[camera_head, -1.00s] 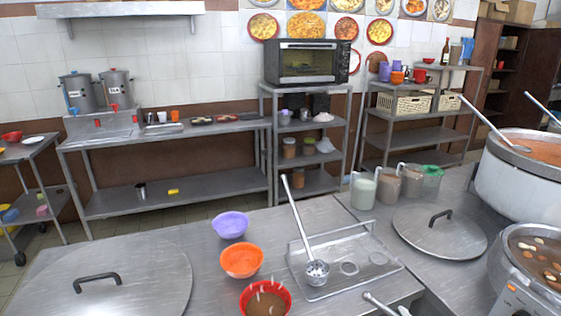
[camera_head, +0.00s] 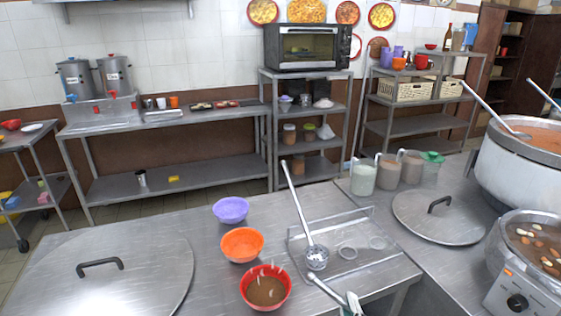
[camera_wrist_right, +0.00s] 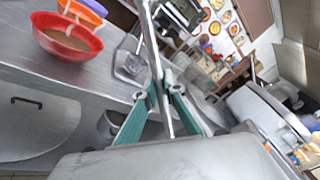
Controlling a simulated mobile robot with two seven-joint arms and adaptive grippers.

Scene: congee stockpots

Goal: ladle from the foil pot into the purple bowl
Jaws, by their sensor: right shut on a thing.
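The purple bowl (camera_head: 231,210) stands on the steel counter behind an orange bowl (camera_head: 242,245) and looks empty. At the right edge of the head view is a shiny silver pot (camera_head: 497,240) of brown broth with pieces in it. Behind it stands a big pale pot (camera_head: 520,178) of orange food with a ladle in it. I cannot tell for sure which is the foil pot. My right gripper (camera_head: 350,304), at the bottom edge, is shut on a grey metal rod (camera_head: 328,290), perhaps a ladle handle; the wrist view shows the rod (camera_wrist_right: 153,50) between green fingers (camera_wrist_right: 157,100). Its far end is hidden.
A red bowl (camera_head: 265,289) of brown liquid stands in front of the orange bowl. Another ladle (camera_head: 298,205) leans on a steel tray (camera_head: 350,275). Pot lids (camera_head: 110,290) (camera_head: 460,225) lie at left and right. Several jars (camera_head: 387,173) stand behind the right lid.

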